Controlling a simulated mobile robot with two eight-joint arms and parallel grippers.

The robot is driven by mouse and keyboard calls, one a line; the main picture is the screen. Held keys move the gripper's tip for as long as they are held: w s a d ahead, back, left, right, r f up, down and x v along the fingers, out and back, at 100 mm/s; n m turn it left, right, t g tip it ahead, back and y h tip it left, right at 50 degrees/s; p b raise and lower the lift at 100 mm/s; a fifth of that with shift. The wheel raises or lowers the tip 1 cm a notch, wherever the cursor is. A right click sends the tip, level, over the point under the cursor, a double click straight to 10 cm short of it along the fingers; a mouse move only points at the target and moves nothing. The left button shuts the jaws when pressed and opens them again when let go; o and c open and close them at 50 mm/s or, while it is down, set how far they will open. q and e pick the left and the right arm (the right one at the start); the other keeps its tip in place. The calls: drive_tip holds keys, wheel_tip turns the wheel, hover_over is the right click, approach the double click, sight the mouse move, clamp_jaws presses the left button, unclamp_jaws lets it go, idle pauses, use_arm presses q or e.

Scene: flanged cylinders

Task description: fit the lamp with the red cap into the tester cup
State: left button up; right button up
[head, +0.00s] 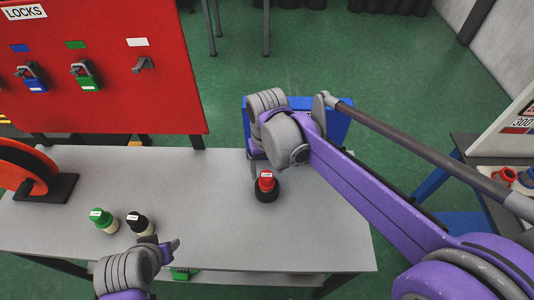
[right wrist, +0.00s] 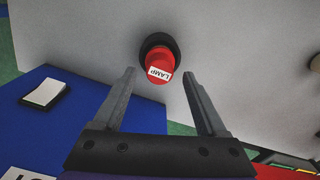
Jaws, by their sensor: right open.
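The lamp with the red cap (head: 266,181) stands at the right part of the grey table. Its cap shows above a black round cup (head: 265,194), which I take as the tester cup; the lamp's body is hidden. In the right wrist view the red cap (right wrist: 159,64), with a white LAMP label, sits against the black cup (right wrist: 157,43). My right gripper (right wrist: 160,76) is open and empty, its fingers on either side of the view below the cap, apart from it. My left gripper (head: 164,243) is low over the table's front, near the black-capped lamp; its opening is unclear.
A green-capped lamp (head: 101,218) and a black-capped lamp (head: 139,223) stand at the table's front left. An orange reel (head: 27,170) is at the left end. A red LOCKS board (head: 110,90) rises behind. The table's middle is clear.

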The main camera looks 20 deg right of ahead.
wheel_tip(320, 180, up, 8)
drive_tip(key=s+d+f+t, duration=0.5)
drive_tip(key=s+d+f, duration=0.1)
drive_tip(key=s+f, duration=0.5)
drive_tip(key=shift+s+d+f+t, duration=0.15)
drive_tip(key=shift+s+d+t, duration=0.15)
drive_tip(key=shift+s, duration=0.6)
idle(1.1)
